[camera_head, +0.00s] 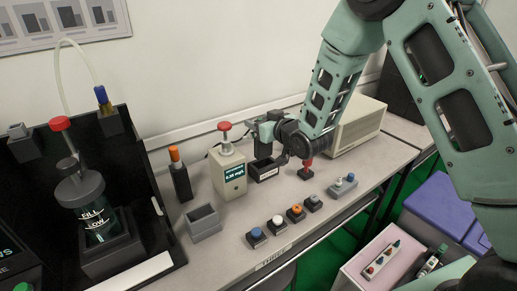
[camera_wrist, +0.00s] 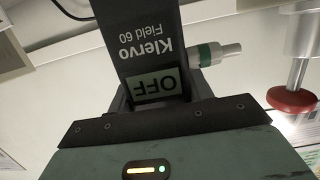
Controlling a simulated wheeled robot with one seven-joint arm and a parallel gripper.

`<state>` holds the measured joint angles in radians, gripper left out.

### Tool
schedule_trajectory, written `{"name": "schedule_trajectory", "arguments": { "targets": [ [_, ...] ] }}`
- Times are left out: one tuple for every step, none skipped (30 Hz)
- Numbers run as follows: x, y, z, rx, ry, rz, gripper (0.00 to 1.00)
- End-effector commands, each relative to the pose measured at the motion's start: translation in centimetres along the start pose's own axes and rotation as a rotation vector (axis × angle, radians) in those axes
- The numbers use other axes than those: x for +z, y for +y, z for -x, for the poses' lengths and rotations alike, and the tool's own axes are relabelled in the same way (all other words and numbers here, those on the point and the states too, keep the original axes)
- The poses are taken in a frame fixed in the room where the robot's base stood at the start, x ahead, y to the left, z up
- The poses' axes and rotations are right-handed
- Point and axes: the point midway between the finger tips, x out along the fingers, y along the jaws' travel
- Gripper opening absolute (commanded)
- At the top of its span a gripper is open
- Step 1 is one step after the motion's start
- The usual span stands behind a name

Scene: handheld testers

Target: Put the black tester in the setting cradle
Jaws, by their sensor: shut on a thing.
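The black tester (camera_wrist: 143,45) fills the upper middle of the wrist view, marked "Klervo Field 60", with a small screen reading OFF. The text is upside down there. A white and green connector (camera_wrist: 215,55) shows at its side. My gripper (camera_wrist: 158,103) is shut on the tester. In the head view my gripper (camera_head: 266,133) is over the back of the bench, just right of the beige meter, and the tester in it is hard to make out. A black open box with a white label (camera_head: 266,172) sits just below it; the label is unreadable and I cannot tell whether this is the setting cradle.
The beige meter (camera_head: 229,174) with a red-topped post stands close left of my gripper. A black orange-capped device (camera_head: 180,177) and an empty grey holder (camera_head: 205,228) stand further left. Several coloured knobs (camera_head: 276,223) line the front. A beige box (camera_head: 355,128) stands behind right.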

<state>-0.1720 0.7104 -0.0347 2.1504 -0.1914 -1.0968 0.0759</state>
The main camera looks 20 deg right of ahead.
Motion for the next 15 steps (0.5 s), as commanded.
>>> {"name": "schedule_trajectory", "arguments": {
  "targets": [
    [0.9, 0.0, -0.2, 0.0, -0.001, 0.0, 0.11],
    [1.2, 0.0, -0.3, 0.0, -0.001, 0.0, 0.11],
    [1.6, 0.0, -0.3, 0.0, 0.0, 0.0, 0.11],
    [1.9, 0.0, -0.4, 0.0, 0.002, 0.0, 0.11],
    [2.0, 0.0, -0.5, 0.0, 0.002, 0.0, 0.11],
    [2.4, 0.0, -0.5, 0.001, 0.002, 0.0, 0.11],
    [2.7, 0.0, -0.6, 0.001, 0.0, 0.0, 0.11],
    [3.1, 0.0, -0.7, 0.001, 0.0, 0.0, 0.11],
    [3.7, 0.0, -0.8, 0.001, 0.0, 0.0, 0.11],
    [4.3, 0.0, -0.8, 0.001, -0.002, 0.0, 0.11],
    [4.7, 0.0, -0.9, 0.001, -0.001, 0.0, 0.11],
    [5.2, 0.1, -1.1, 0.001, 0.0, 0.0, 0.11],
    [5.5, 0.1, -1.1, 0.002, 0.0, 0.0, 0.11],
    [5.8, 0.1, -1.2, 0.002, 0.001, 0.001, 0.11],
    [6.1, 0.1, -1.3, 0.002, 0.002, 0.001, 0.11]
  ]
}}
